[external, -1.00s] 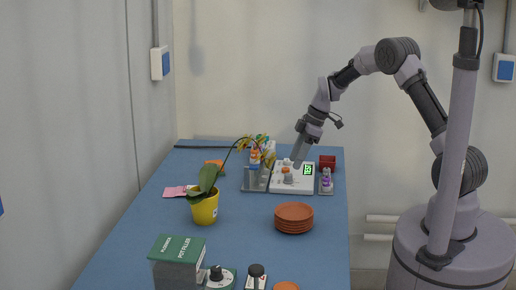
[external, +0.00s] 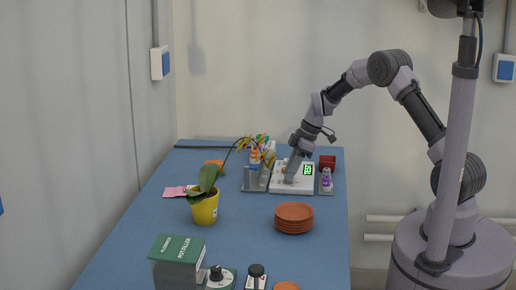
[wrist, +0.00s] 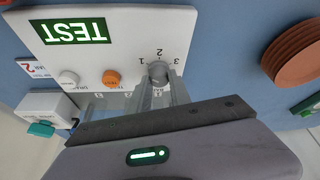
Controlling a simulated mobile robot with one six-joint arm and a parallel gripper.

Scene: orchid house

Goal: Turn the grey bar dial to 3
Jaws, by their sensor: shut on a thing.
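A white panel (wrist: 120,30) carries the grey bar dial (wrist: 158,72), with the numbers 1, 2 and 3 printed around it. My gripper (wrist: 160,88) is shut on the dial, with one finger on each side of it. The fingers partly cover the dial, so I cannot tell which number it points to. The panel's green display (wrist: 75,31) reads TEST, upside down in the wrist view. In the external view the panel (external: 306,188) lies at the far end of the table, and my gripper (external: 290,180) reaches down onto it and hides the dial.
An orange button (wrist: 111,77) and a white knob (wrist: 69,78) sit beside the dial. A purple-labelled bottle (external: 326,182) and a red container (external: 327,162) stand right of the panel. Terracotta saucers (external: 294,217) and a potted orchid (external: 204,210) stand nearer.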

